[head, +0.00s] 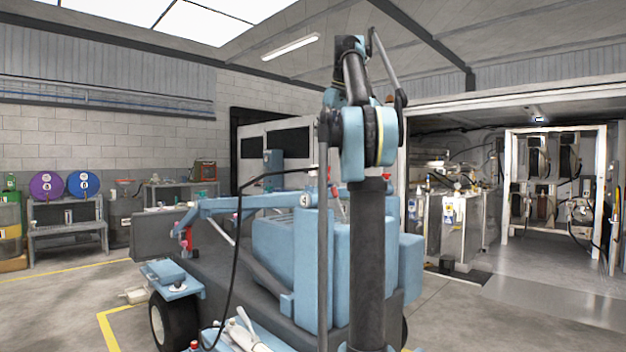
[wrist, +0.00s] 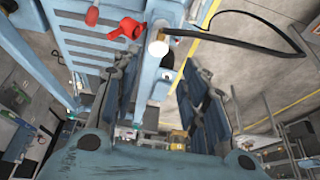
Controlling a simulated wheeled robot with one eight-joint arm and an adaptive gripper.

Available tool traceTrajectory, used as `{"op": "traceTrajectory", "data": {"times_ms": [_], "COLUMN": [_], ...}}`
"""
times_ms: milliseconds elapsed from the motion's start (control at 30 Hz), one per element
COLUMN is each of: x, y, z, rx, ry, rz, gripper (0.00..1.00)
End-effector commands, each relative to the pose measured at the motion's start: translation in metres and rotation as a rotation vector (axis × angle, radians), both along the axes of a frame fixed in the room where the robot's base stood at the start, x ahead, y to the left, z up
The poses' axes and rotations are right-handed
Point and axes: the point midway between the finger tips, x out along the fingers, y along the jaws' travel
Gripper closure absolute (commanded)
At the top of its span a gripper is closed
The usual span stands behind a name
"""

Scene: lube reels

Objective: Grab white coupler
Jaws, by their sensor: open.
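In the wrist view, a white rounded end piece (wrist: 158,48), which looks like the white coupler, sits at the end of a black hose (wrist: 235,37). It is beside a light blue post. My gripper (wrist: 160,68) is open, with its two dark fingers spread left and right. The white piece appears between and beyond the fingertips, and nothing shows held between them. I cannot tell the exact distance to it. In the head view, the black hose (head: 238,235) loops up to the blue machine, but its white end is not clear there, and my gripper cannot be made out.
A red handle or valve (wrist: 130,28) is just left of the white piece. The light blue machine (head: 280,245) with a wheel (head: 160,322) stands close in front. A bench (head: 70,232) with purple and blue drums is at far left. Open floor lies at right.

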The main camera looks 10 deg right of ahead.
Motion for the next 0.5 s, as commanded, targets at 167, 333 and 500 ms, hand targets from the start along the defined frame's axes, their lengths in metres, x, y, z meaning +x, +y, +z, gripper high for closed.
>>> {"op": "traceTrajectory", "data": {"times_ms": [167, 333, 500], "x": [0.006, 0.013, 0.022], "y": [0.004, 0.01, 0.015], "z": [-0.015, -0.038, -0.063], "rx": [0.0, -0.001, -0.001], "ry": [-0.001, 0.0, 0.0], "rz": [0.003, 0.002, 0.002], "gripper": [0.6, 0.6, 0.6]}}
